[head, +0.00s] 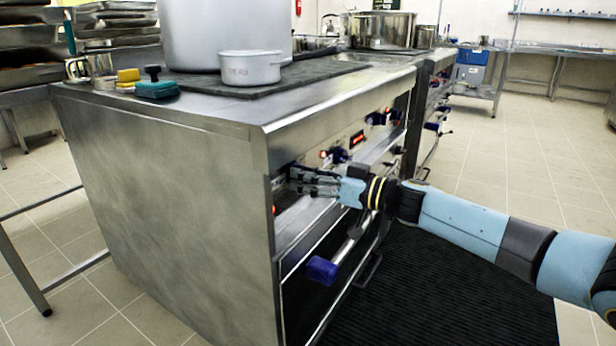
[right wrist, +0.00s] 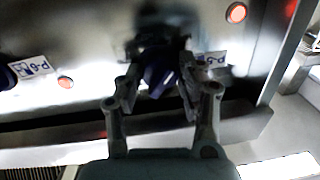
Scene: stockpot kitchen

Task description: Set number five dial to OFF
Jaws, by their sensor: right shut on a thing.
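My right gripper (head: 298,182) reaches in from the right to the near end of the stove's front panel. In the right wrist view its fingers (right wrist: 160,88) are shut around a dark blue dial (right wrist: 158,72) on the steel panel. A white label (right wrist: 212,60) beside that dial looks like P-5, turned upside down. The dial's pointer and exact setting cannot be made out, and the gripper hides the dial in the head view. My left gripper is out of view.
Another blue dial (head: 376,118) sits farther along the panel, near a red display (head: 357,139). A blue-ended oven handle (head: 322,270) sticks out below my right gripper. A large pot (head: 220,30) and a small saucepan (head: 250,70) stand on top.

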